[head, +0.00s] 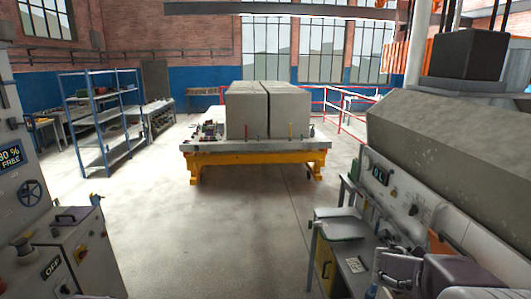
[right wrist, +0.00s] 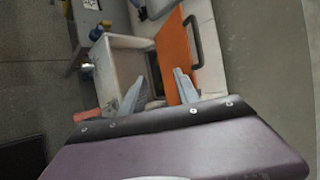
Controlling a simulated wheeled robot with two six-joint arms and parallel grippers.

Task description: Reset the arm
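My right arm shows at the lower right of the head view, with its purple-grey wrist over a workbench. In the right wrist view my right gripper (right wrist: 157,92) has its two grey fingers spread apart, with nothing held between them. Beyond the fingertips are an orange panel with a dark handle (right wrist: 172,55) and a pale box-like surface (right wrist: 122,62). I cannot tell how far they are from the fingers. My left arm and left gripper are in neither view.
A yellow-legged table (head: 260,157) bears large grey blocks (head: 266,108) in the middle. Blue shelves (head: 103,118) stand at left, and a control cabinet (head: 70,250) is at lower left. A machine with a long concrete block (head: 450,160) stands at right. The central floor is clear.

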